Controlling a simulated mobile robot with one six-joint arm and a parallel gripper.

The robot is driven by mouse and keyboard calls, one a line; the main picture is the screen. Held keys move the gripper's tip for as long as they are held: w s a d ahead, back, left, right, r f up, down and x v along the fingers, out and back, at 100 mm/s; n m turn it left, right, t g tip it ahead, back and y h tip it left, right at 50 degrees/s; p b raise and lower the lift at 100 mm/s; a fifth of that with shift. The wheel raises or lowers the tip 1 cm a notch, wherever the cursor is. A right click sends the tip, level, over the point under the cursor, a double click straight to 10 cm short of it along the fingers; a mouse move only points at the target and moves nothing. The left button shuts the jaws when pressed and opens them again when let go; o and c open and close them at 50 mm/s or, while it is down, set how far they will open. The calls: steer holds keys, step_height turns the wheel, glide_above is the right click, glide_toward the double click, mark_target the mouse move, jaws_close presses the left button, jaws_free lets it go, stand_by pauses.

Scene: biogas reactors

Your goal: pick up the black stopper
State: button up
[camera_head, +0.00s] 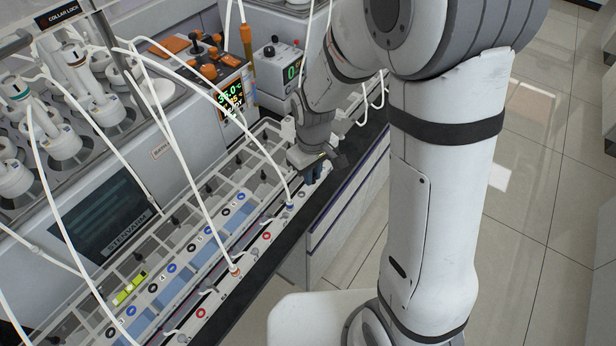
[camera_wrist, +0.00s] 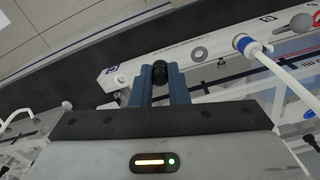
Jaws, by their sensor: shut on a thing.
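The black stopper (camera_wrist: 160,70) shows in the wrist view, between the tips of my two blue fingers. My gripper (camera_wrist: 160,84) is shut on it. In the head view my gripper (camera_head: 312,173) is at the far right end of the white port rail (camera_head: 252,256), close to the bench's front edge. The stopper is hidden there by the gripper. In the wrist view the white rail (camera_wrist: 222,48) lies below and around the stopper. I cannot tell whether the stopper is clear of its port.
A white tube with a blue collar (camera_wrist: 242,42) joins the rail close to the right of my fingers. More tubes arch over the rack, one ending at an orange-red fitting (camera_head: 235,270). A control box (camera_head: 232,92) stands behind. Open floor (camera_head: 545,190) lies right.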

jaws_close()
step_height(320, 180, up, 10)
steer(key=shift+b, duration=0.45)
steer(key=shift+r, duration=0.25)
steer(key=shift+r+p, duration=1.1)
steer(key=shift+r, duration=0.15)
